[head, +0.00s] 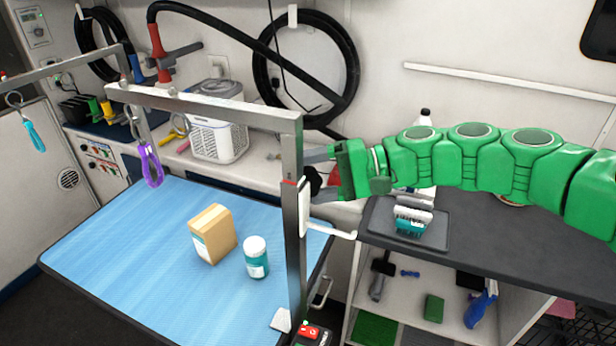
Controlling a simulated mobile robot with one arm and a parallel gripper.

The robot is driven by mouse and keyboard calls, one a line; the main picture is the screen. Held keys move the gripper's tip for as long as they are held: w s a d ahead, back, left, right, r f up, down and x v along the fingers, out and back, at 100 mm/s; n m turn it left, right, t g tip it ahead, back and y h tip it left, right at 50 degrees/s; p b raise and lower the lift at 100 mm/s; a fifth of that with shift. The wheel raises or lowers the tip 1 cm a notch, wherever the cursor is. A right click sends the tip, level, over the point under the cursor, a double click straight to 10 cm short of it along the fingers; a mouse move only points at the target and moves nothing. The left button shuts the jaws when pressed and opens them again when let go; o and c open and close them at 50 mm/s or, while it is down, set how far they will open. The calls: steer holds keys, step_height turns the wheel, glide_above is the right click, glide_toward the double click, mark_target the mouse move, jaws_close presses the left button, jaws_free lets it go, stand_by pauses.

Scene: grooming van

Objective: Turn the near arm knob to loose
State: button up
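The near grooming arm (215,107) is a grey metal post and crossbar at the table's right edge, with a purple loop (151,167) hanging from it. A black knob (312,182) shows at the right side of its post, partly hidden by the post and a white bracket. A small red mark (289,182) is on the post at this height. My gripper (320,176) comes in from the right, its grey fingers apart above and below the knob. Whether they touch it cannot be told. The knob's setting is not readable.
The blue table (120,250) holds a cardboard box (212,234) and a white-and-teal jar (256,258). The far arm (65,66) with a teal loop (34,136) stands left. A dark shelf top (480,235) with a brush on a tray lies below my arm.

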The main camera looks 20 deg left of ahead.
steer(key=n+g+y, duration=0.1)
steer(key=y, duration=0.1)
steer(key=n+y, duration=0.1)
steer(key=y, duration=0.1)
steer(key=shift+f+g, duration=0.15)
steer(key=shift+g, duration=0.25)
steer(key=shift+y, duration=0.5)
steer(key=o, duration=1)
steer(key=shift+c, duration=0.2)
steer(key=v, duration=0.7)
steer(key=shift+w+d, duration=0.15)
steer(key=shift+d, duration=0.2)
steer(key=shift+f, duration=0.15)
